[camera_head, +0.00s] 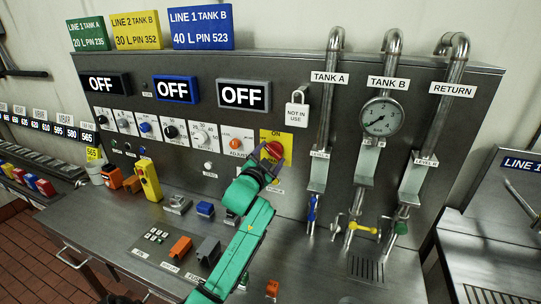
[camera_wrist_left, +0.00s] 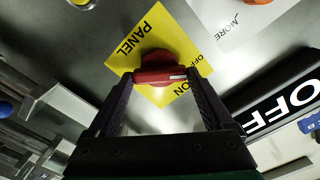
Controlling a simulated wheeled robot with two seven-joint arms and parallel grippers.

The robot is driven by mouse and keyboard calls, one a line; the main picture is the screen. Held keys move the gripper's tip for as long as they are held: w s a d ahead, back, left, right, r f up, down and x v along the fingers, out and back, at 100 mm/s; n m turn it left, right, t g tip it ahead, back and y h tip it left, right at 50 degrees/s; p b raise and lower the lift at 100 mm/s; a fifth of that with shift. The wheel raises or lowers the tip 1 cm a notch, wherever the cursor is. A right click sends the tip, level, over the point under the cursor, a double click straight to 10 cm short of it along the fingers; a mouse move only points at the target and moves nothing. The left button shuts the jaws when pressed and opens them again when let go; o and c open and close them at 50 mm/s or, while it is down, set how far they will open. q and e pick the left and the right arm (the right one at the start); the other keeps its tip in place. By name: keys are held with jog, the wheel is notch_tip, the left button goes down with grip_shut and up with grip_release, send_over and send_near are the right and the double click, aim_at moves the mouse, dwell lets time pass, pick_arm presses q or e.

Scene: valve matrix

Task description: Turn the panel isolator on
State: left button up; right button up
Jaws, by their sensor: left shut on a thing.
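The panel isolator is a red rotary knob (camera_head: 274,149) on a yellow plate (camera_head: 289,142) at the middle of the steel panel. My left gripper (camera_head: 264,159) is at the knob, its arm reaching up from the bottom of the head view and partly covering knob and plate. In the left wrist view, the red knob (camera_wrist_left: 158,64) sits between the two dark fingers (camera_wrist_left: 160,88), which are shut on its handle bar. The yellow plate (camera_wrist_left: 153,28) reads PANEL, OFF and ON. The bar lies across the picture, its pale marked end near the OFF and ON lettering. My right gripper is not in view.
A NOT IN USE padlock (camera_head: 297,112) hangs just above right. Pipes with a gauge (camera_head: 381,117) rise at right. Blocks, including a yellow one (camera_head: 149,180), stand on the bench.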

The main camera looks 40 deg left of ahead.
pick_arm(q)
jog(key=m, duration=0.5)
jog(key=shift+m+p, duration=0.3)
jog(key=shift+f+m, duration=0.15)
jog(key=shift+m, duration=2.15)
jog(key=o, duration=1.1)
jog(key=shift+o, duration=0.2)
jog(key=shift+d, duration=0.1)
jog(key=b+v, duration=0.3)
jog(key=v, duration=1.1)
jog(key=shift+s, duration=0.35)
jog(key=shift+w+d, duration=0.1)
